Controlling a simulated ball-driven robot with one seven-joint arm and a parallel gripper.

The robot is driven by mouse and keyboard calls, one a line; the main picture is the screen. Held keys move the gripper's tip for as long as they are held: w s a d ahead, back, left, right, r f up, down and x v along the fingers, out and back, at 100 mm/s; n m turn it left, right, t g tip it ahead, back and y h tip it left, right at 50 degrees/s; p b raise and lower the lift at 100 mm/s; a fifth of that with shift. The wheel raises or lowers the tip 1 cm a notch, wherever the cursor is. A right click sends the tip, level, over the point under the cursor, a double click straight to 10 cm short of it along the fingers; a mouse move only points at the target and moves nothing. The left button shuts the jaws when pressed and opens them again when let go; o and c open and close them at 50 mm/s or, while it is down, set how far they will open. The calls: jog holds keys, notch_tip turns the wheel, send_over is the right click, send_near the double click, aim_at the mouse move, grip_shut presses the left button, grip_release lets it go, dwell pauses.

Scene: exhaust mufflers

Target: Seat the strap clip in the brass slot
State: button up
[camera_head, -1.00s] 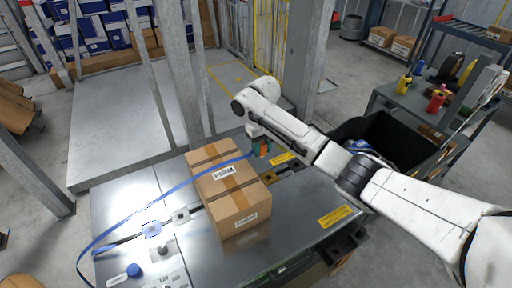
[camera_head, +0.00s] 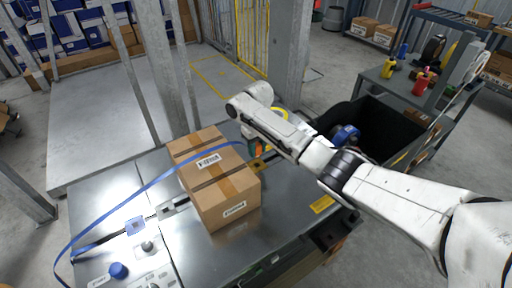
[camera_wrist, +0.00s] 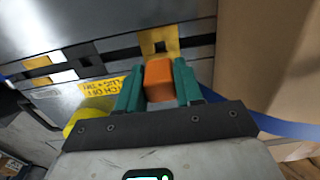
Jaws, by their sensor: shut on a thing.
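My gripper (camera_wrist: 158,88) has green fingers shut on the orange strap clip (camera_wrist: 158,80), in the middle of the wrist view. The brass slot (camera_wrist: 160,42) is a brass plate with a dark square opening, just beyond the clip in that view. The clip looks apart from the opening, but its height above the plate is hard to judge. In the head view my gripper (camera_head: 256,148) is beside the box's far right side, close to the brass slot (camera_head: 263,162). The blue strap (camera_head: 155,184) runs from the left over the box to my gripper.
The taped cardboard box (camera_head: 228,200) stands on the metal table (camera_head: 180,245), close to my gripper. It fills the right of the wrist view (camera_wrist: 265,60). A black open bin (camera_head: 385,125) is behind my arm. A blue knob (camera_head: 118,270) is at front left.

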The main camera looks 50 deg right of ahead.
aim_at(257, 145)
dwell(0.3)
jog(key=shift+f+b, duration=1.35)
jog(key=shift+f, duration=1)
jog(key=shift+p, duration=0.65)
dwell(0.4)
jog(key=shift+f+b, duration=0.35)
jog(key=shift+f, duration=0.1)
dwell(0.4)
jog(key=o, duration=1.1)
notch_tip(257, 145, up, 11)
jog(key=shift+f+p, duration=0.1)
jog(key=shift+p, duration=0.55)
